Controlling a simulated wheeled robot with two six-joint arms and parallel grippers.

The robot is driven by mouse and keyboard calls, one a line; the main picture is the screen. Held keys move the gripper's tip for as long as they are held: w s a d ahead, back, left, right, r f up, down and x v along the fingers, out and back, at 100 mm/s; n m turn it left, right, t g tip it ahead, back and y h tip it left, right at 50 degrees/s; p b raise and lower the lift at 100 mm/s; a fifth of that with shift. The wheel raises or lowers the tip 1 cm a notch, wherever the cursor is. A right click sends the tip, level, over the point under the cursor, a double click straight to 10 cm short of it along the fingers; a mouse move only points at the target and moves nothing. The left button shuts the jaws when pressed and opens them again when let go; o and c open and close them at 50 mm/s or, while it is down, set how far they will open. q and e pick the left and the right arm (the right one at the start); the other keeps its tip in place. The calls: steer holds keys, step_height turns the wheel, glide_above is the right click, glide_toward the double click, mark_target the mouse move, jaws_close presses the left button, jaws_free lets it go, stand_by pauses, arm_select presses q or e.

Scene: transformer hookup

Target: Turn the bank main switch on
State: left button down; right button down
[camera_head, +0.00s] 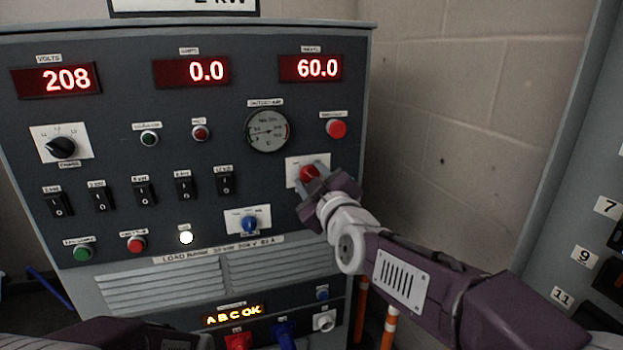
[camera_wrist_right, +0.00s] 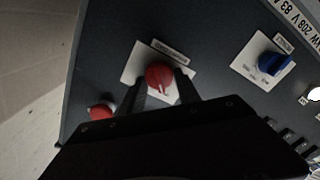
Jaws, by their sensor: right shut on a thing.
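The load bank panel (camera_head: 110,115) stands in front of me. Its red rotary main switch (camera_head: 309,173) sits on a white plate at the right side of the panel; it also shows in the right wrist view (camera_wrist_right: 158,76). My right gripper (camera_head: 313,180) is at this switch, its two fingers on either side of the red knob and shut on it. In the right wrist view a white mark shows on the knob's face. The plate's lettering is too small to read. Part of my left arm shows at the bottom left; its gripper is not visible.
A blue rotary knob (camera_head: 249,224) is left of and below the red switch. A red button (camera_head: 335,128) is above it. Several black rocker switches (camera_head: 144,192) line the panel's left. Displays (camera_head: 310,68) read 208, 0.0 and 60.0. A grey cabinet (camera_head: 560,170) stands at the right.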

steer(key=m, duration=0.3)
steer(key=shift+m+b, duration=0.3)
steer(key=shift+m, duration=0.1)
steer(key=m+b, duration=0.1)
steer(key=m, duration=0.3)
steer(key=shift+d+m, duration=0.15)
steer(key=shift+m, duration=0.15)
steer(key=shift+w+d+f+m+b, duration=0.1)
steer(key=shift+m+b, duration=0.7)
steer(key=shift+m, duration=1.35)
steer(key=shift+w+d+m+b, duration=0.1)
steer(key=shift+m+b, duration=0.65)
steer(key=shift+m, duration=1.4)
steer(key=c, duration=0.9)
jaws_free()
steer(key=shift+s, duration=0.1)
steer(key=shift+s, duration=0.1)
